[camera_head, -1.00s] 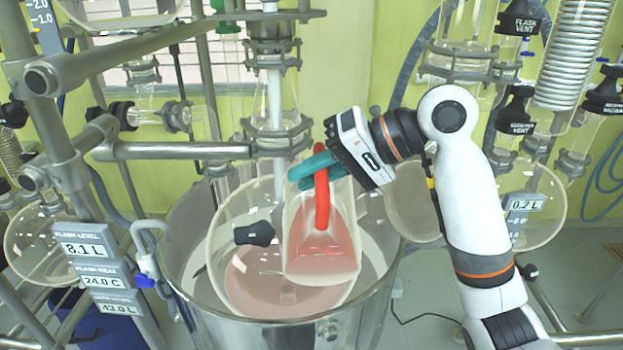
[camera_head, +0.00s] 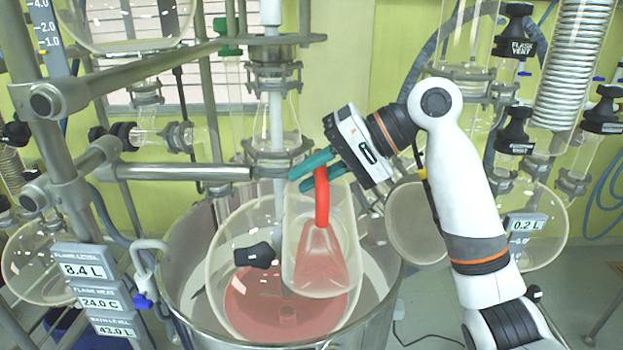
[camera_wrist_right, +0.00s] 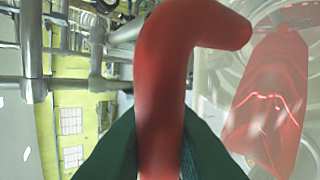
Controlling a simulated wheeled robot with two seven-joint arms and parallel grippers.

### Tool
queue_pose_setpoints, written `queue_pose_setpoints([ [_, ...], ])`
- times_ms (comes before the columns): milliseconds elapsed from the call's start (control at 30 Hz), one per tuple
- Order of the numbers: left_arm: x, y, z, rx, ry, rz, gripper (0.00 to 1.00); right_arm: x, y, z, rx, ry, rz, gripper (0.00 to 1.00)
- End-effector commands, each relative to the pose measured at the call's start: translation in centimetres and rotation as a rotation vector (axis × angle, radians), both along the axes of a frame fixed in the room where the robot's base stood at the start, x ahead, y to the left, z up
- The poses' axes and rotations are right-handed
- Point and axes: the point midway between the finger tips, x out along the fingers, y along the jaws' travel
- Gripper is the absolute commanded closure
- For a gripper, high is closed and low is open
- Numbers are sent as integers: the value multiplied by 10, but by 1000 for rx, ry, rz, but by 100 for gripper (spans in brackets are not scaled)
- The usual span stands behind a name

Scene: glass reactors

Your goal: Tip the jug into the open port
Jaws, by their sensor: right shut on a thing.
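The clear jug (camera_head: 312,272) has a red handle (camera_head: 322,198) and holds some pink-red liquid. My right gripper (camera_head: 302,178), with teal fingers, is shut on the handle and holds the jug tilted over the round glass flask (camera_head: 222,250). Pink liquid lies in the bottom of the flask. In the right wrist view the handle (camera_wrist_right: 163,90) passes between the fingers, with the jug's liquid at the right. The open port cannot be made out; the jug and gripper cover that part of the flask. My left gripper is out of view.
The flask sits in a steel bath vessel (camera_head: 382,318). A black-knobbed fitting (camera_head: 255,255) is left of the jug. A metal rail (camera_head: 185,172) and glass column with clamps (camera_head: 278,150) stand close behind. The flask level display (camera_head: 83,270) reads 8.4 L.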

Motion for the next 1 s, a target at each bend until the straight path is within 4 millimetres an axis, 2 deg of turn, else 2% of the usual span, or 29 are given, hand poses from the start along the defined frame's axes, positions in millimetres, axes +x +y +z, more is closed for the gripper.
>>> queue_pose_setpoints([
  [1000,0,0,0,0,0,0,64,33,2,16,-10,186,0,100],
])
